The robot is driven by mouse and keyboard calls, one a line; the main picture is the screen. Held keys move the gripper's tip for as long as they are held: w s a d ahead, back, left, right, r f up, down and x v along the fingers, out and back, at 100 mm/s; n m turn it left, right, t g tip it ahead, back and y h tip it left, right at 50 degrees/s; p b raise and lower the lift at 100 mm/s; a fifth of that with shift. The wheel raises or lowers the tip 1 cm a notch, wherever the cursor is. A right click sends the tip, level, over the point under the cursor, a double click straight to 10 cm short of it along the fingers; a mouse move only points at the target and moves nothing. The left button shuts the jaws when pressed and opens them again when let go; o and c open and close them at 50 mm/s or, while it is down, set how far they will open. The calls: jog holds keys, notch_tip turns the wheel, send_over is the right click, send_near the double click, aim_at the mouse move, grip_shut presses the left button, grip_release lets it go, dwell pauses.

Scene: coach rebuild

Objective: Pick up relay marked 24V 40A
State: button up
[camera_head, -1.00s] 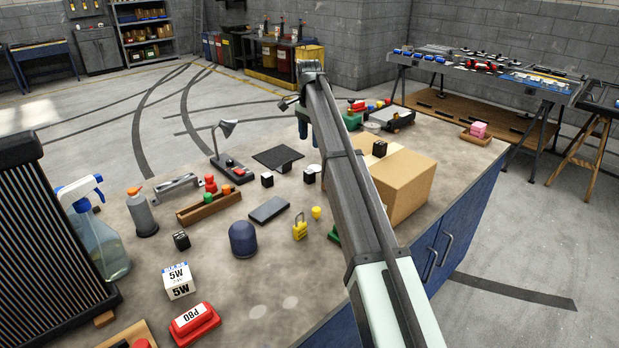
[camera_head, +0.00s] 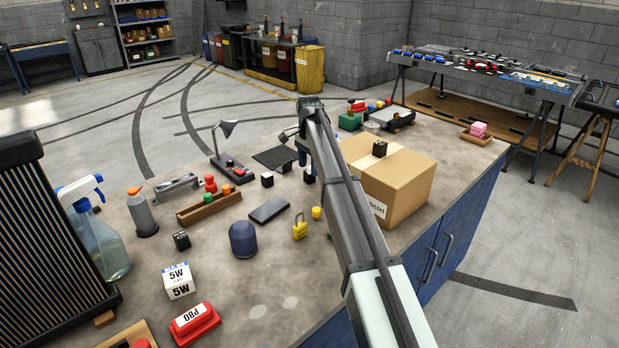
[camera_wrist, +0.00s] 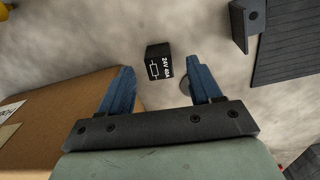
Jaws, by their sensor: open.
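In the wrist view the relay marked 24V 40A (camera_wrist: 159,62) is a small black block with white print and a symbol on the face I see. It sits on the grey bench top. My gripper (camera_wrist: 160,67) is open, with its blue fingers apart and the relay in view between and beyond their tips. I cannot tell the height gap. In the head view a black cube (camera_head: 309,176), partly hidden by my arm, appears to be this relay; its print is not readable there. My gripper (camera_head: 302,152) is mostly hidden there.
A cardboard box (camera_wrist: 60,120) stands close to the left finger in the wrist view. A dark mat (camera_wrist: 285,45) and dark block (camera_wrist: 247,22) lie right. Other black cubes stand on the bench (camera_head: 267,180), near its front (camera_head: 181,240), and on the box (camera_head: 379,148).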

jog(key=shift+d+f, duration=0.1)
jog(key=shift+f, duration=1.9)
jog(key=shift+c, duration=0.4)
jog(key=c, duration=1)
jog(key=shift+o, duration=0.2)
